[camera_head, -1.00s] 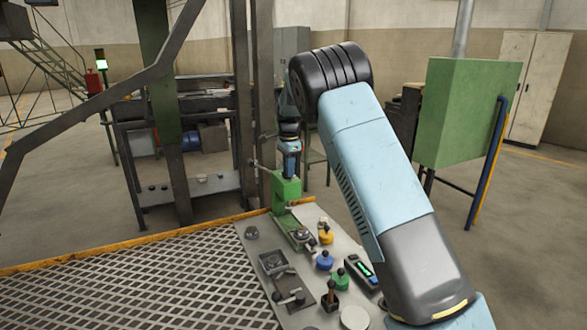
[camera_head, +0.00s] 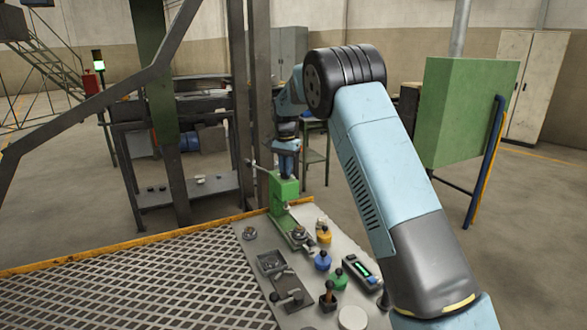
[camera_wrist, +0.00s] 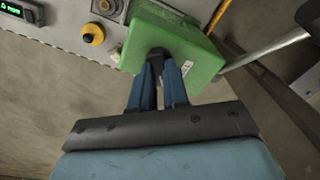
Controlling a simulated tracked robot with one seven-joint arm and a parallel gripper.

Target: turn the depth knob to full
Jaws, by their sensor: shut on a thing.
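A green press-like device (camera_head: 283,192) stands at the far end of the grey work plate, and its green head (camera_wrist: 195,50) fills the upper middle of the wrist view. A small dark knob (camera_wrist: 155,54) sits on top of that head; I take it to be the depth knob. My gripper (camera_wrist: 160,72) points down onto the head with its blue fingers shut on the dark knob. In the head view my gripper (camera_head: 287,167) is right above the green device. Any scale or mark on the knob is hidden or too small to read.
A metal bar (camera_wrist: 265,48) sticks out from the device's side. The work plate (camera_head: 250,252) also carries yellow, blue and green knobbed pieces (camera_head: 323,261) and a box with a lit green display (camera_head: 362,268). Steel posts (camera_head: 262,100) stand just behind.

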